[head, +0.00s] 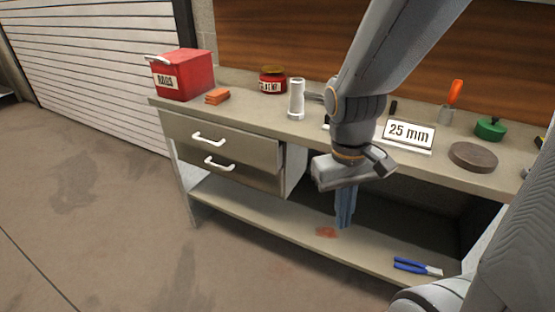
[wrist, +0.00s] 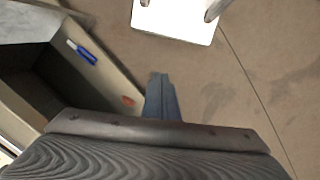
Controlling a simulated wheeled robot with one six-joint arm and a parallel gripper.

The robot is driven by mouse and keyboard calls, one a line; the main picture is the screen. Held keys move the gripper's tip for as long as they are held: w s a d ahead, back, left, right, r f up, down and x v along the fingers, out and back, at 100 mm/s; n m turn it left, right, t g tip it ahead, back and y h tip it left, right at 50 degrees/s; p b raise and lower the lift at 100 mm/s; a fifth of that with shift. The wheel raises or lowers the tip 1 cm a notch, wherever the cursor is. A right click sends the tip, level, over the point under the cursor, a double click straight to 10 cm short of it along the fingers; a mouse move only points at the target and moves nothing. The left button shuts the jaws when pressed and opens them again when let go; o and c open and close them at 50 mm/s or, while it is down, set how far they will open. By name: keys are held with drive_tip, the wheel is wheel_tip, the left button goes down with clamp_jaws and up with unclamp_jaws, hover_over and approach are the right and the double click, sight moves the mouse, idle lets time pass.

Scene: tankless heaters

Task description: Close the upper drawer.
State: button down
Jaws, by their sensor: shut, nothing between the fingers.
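The upper drawer (head: 235,143) is in the left part of the workbench in the head view, with a white handle on its grey front. Its front seems to stand slightly forward of the lower drawer (head: 245,175); how far it is open is hard to tell. No drawer inside is visible. My gripper (head: 344,222) points down in front of the bench, right of the drawers and apart from them. Its blue fingers are together and empty. They also show in the wrist view (wrist: 162,90), above the floor beside the lower shelf.
The bench top (head: 250,108) holds a red rags box (head: 184,74), a red jar (head: 273,80), a white cylinder (head: 296,98) and a "25 mm" sign (head: 408,134). Blue-handled pliers (head: 412,266) lie on the lower shelf (head: 270,222). Floor left of the bench is clear.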

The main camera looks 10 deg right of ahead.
wheel_tip(320, 180, down, 5)
drive_tip(key=w+n+g+h+b, duration=0.2)
drive_tip(key=n+h+b, duration=0.1)
drive_tip(key=n+b, duration=0.15)
drive_tip(key=n+t+h+b, duration=0.7)
drive_tip(key=n+t+b, duration=0.5)
drive_tip(key=n+t, duration=0.8)
approach(259, 156)
drive_tip(key=w+d+n+g, duration=0.1)
drive_tip(key=w, duration=0.1)
drive_tip(key=w+d+r+n+g, duration=0.1)
drive_tip(key=w+d+r+n+g+b, duration=0.1)
drive_tip(key=w, duration=0.1)
drive_tip(key=shift+w, duration=0.35)
drive_tip(key=shift+f, duration=0.1)
